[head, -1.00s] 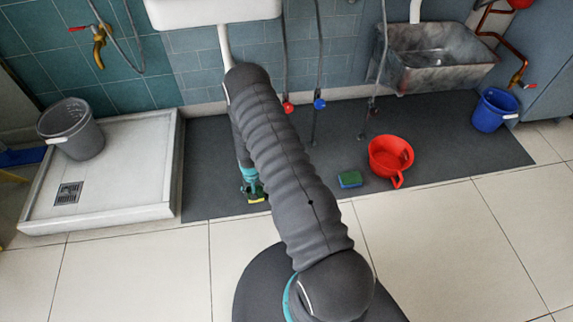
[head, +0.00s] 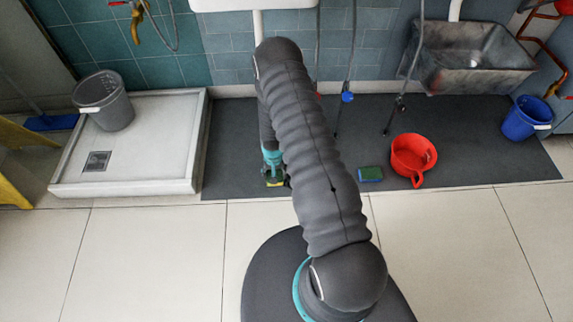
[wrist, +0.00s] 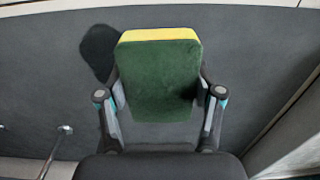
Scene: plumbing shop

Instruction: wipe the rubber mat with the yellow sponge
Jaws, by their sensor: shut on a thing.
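The dark grey rubber mat (head: 460,135) lies along the tiled wall in the head view. It also fills most of the wrist view (wrist: 260,60). My gripper (head: 274,176) is over the left front part of the mat. Its two fingers, clear in the wrist view (wrist: 161,95), are shut on the sides of the yellow sponge (wrist: 158,35), which has a dark green face. The sponge also shows below the gripper in the head view (head: 275,184). A dark shadow lies beside it on the mat. I cannot tell whether the sponge touches the mat.
A blue and green sponge (head: 370,174) and a red pot (head: 408,160) stand on the mat to the right. A blue bucket (head: 524,120) is at the right end. A white shower tray (head: 150,155) with a grey bucket (head: 108,105) borders the left. Hoses hang behind.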

